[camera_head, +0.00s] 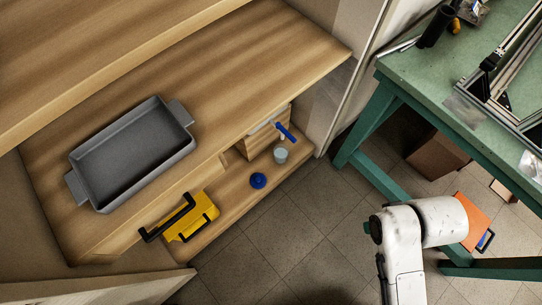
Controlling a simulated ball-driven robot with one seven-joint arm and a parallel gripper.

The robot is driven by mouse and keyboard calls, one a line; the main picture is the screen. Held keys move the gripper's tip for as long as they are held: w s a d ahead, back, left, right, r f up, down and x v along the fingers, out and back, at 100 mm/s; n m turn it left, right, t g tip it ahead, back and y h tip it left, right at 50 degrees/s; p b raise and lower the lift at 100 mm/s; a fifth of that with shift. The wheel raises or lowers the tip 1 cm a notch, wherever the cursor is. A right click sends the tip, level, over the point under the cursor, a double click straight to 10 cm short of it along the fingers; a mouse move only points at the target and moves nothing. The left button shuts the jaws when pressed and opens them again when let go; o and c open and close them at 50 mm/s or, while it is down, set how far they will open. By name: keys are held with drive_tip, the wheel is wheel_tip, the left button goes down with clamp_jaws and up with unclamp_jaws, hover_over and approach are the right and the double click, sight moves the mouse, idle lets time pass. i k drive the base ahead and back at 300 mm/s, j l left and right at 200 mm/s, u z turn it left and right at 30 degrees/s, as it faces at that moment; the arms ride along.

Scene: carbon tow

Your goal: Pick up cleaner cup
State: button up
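A small pale, greyish cup (281,156) stands on the lower wooden shelf, near its right end; it may be the cleaner cup, but no label is readable. A blue round object (258,181) sits just to its left and nearer the front, and a blue-handled tool (286,132) is right behind it. My white arm shows at the lower right, over the floor and well apart from the cup. My gripper cannot be made out in this view.
A grey tray (77,182) stands on the wooden counter above the shelf. A yellow case (190,217) with black handles lies left of the cup. A green workbench (420,72) stands at right, with a brown box (437,157) underneath. Tiled floor lies open between.

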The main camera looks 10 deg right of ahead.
sight(280, 151)
drive_tip(key=u, duration=0.1)
drive_tip(key=i+l+u, duration=0.65)
drive_tip(key=l+u, duration=0.3)
